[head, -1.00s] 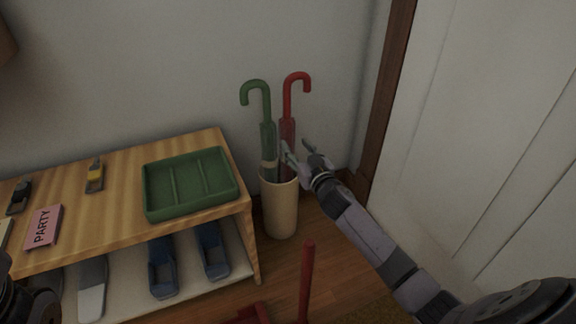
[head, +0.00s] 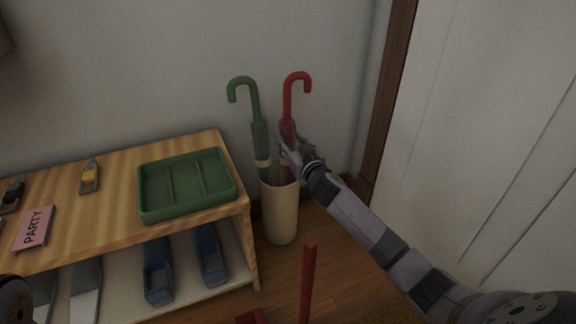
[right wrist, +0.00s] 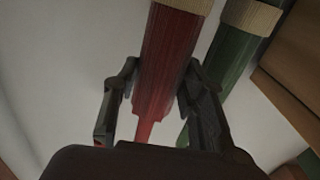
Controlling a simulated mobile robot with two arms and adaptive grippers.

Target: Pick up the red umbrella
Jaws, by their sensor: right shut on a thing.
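The red umbrella (head: 289,100) stands upright, hook handle up, in a cream cylindrical stand (head: 279,214). My right gripper (head: 289,146) is shut on its body, above the stand's rim. In the right wrist view the red umbrella (right wrist: 168,60) lies between the two fingers of my right gripper (right wrist: 160,100). A green umbrella (head: 257,110) leans in the same stand, just left of the red one; it also shows in the right wrist view (right wrist: 232,65). The lower ends of both umbrellas are hidden in the stand. My left gripper is not seen.
Blue shoes (head: 210,255) sit below. A red post (head: 308,280) stands in front. A door (head: 480,120) is on the right.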

